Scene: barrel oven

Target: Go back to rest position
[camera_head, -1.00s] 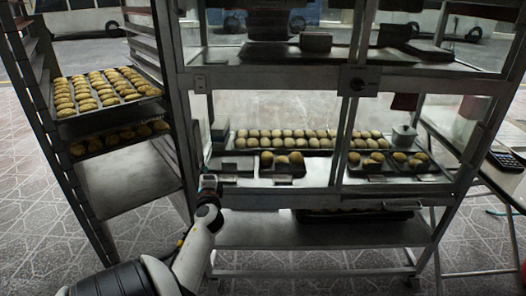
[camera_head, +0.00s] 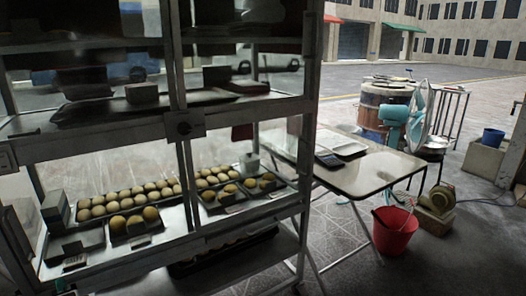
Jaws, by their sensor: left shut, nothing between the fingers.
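Neither of my grippers can be made out in the head view now, and no arm of mine shows clearly. The view holds a metal-framed glass display cabinet (camera_head: 184,125) close in front on the left. Behind its lower glass lie trays with rows of round buns (camera_head: 130,202) and smaller trays of a few buns (camera_head: 134,220). A dark shape at the lower left edge is too unclear to tell.
A folding table (camera_head: 372,176) with a calculator (camera_head: 328,159) stands right of the cabinet. A red bucket (camera_head: 394,231), a teal fan (camera_head: 418,115) and a barrel (camera_head: 383,105) are farther right. The paved floor (camera_head: 335,260) is open at the lower right.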

